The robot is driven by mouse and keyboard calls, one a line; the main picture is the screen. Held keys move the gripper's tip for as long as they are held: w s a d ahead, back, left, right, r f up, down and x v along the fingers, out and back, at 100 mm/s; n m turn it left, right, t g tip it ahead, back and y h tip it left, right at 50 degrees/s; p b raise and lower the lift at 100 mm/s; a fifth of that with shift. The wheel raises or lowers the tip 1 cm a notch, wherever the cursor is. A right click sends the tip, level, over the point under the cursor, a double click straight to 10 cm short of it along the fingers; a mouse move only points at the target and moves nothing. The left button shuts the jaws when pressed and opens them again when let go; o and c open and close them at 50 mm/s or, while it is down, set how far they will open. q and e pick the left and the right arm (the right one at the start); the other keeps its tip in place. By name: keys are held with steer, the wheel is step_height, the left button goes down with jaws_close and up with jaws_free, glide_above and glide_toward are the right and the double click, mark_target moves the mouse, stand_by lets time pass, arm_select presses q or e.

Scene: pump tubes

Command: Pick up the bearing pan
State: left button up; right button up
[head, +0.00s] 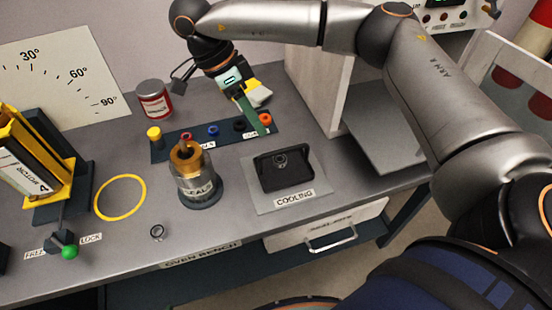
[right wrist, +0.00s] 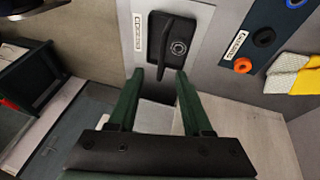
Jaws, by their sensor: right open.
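The bearing pan (head: 283,170) is a small black square pan with a round bearing-like piece in it. It sits on the grey plate labelled COOLING (head: 258,198). In the right wrist view the pan (right wrist: 160,42) is at the top centre, with its dark bar-like handle pointing down toward my fingers. My right gripper (head: 262,120) is behind the pan in the head view, above the coloured-ring strip. Its green fingers (right wrist: 160,75) are open and empty, with tips on either side of the handle's line. Height above the pan is hard to tell. My left gripper is out of view.
A dark strip with coloured rings (head: 213,131) lies behind. A red-and-white can (head: 153,99), yellow ring (head: 120,197) and small metal ring (head: 157,232) are farther left. A pale upright panel (head: 320,80) stands behind right.

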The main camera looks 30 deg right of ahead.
mark_target(281, 151)
steer(key=x, duration=0.8)
steer(key=d+x, duration=0.1)
steer(key=x, duration=0.3)
steer(key=shift+w+r, duration=0.1)
steer(key=shift+r, duration=0.1)
jaws_close()
steer(key=shift+r, duration=0.1)
stand_by(1.0)
